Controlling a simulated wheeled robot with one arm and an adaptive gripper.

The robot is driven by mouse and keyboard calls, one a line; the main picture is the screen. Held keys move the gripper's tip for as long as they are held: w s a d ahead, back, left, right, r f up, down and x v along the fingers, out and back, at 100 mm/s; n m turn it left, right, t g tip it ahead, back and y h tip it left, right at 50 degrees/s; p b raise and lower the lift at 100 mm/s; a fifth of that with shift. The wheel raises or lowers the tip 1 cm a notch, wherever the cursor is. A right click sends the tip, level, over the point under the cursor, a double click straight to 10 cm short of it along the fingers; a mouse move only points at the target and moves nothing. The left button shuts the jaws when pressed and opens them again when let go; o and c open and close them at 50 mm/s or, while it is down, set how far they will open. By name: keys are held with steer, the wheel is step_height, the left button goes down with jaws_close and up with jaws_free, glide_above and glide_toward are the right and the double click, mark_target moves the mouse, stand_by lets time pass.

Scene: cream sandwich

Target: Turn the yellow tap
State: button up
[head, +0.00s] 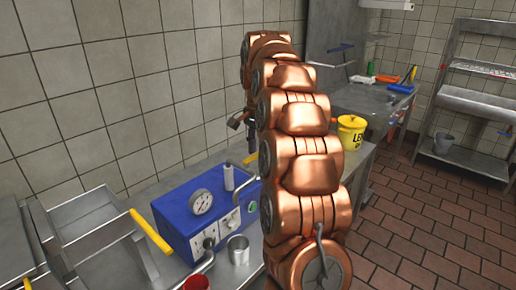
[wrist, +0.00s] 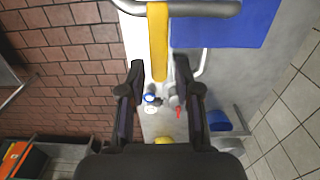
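In the wrist view the yellow tap handle (wrist: 157,42) is a long flat bar on a grey pipe (wrist: 195,8) at the top. Its free end reaches down to between the tips of my gripper (wrist: 160,70). The two dark fingers stand apart on either side, with gaps visible, so it is open and not closed on the bar. In the head view my gripper (head: 238,122) is a small dark shape beside my copper arm. A small yellow piece (head: 252,144) shows just below it, mostly hidden by the arm; I cannot tell if it is the same handle.
A blue box with a gauge (head: 205,212) stands on the steel counter, with another yellow lever (head: 151,232) at its left. A metal cup (head: 238,249) stands in front. A yellow bucket (head: 351,132) is right of my arm. Brick floor (head: 420,215) lies open at right.

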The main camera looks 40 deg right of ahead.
steer(key=shift+o, duration=0.6)
steer(key=s+a+m+p, duration=0.3)
steer(key=s+m+p, duration=0.25)
steer(key=m, duration=1.05)
steer(key=shift+r+b, duration=1.1)
steer(key=shift+r, duration=2.85)
steer(key=s+a+f+n, duration=0.3)
steer(key=s+a+n, duration=0.5)
steer(key=s+n, duration=0.1)
steer(key=s+a+f+n+g, duration=0.1)
steer(key=s+a+f+n, duration=0.3)
steer(key=s+a+n, duration=0.5)
steer(key=n, duration=0.3)
steer(key=shift+s+a+f+p, duration=0.2)
steer(key=shift+a+p, duration=0.1)
steer(key=shift+p, duration=0.05)
